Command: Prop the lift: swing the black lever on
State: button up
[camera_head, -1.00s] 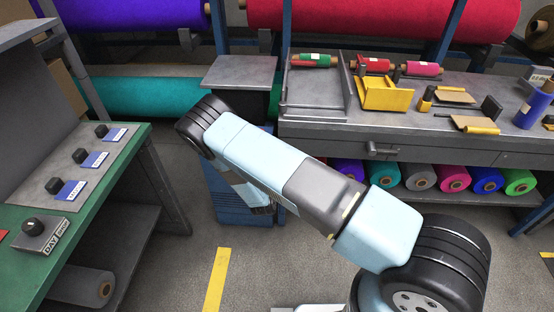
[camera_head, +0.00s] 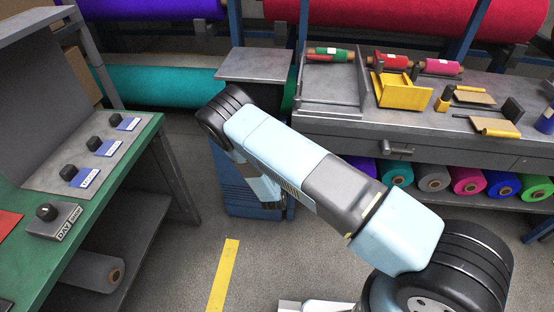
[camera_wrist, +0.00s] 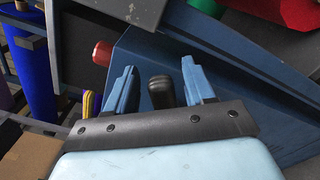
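The lift is a blue cabinet (camera_head: 240,195) with a flat grey top (camera_head: 254,65), standing between the green bench and the grey counter. In the wrist view its blue side (camera_wrist: 235,105) fills the middle and right. The black lever (camera_wrist: 160,88) shows there as a rounded black grip between my fingers. My gripper (camera_wrist: 158,75) is open, with one blue finger on each side of the lever and gaps showing. A red knob (camera_wrist: 102,54) sticks out at the cabinet's left edge. In the head view my forearm hides the lever and most of my gripper.
The green bench (camera_head: 110,190) at left carries several black knobs with blue labels and a DAY dial (camera_head: 50,218). The grey counter (camera_head: 345,125) at right holds small rolls and a yellow tray (camera_head: 402,93). A yellow stripe (camera_head: 223,275) marks the clear floor.

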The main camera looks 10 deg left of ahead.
jog(key=shift+s, duration=0.15)
jog(key=s, duration=1.3)
jog(key=shift+s+a, duration=0.2)
jog(key=shift+s, duration=0.1)
jog(key=shift+f, duration=0.1)
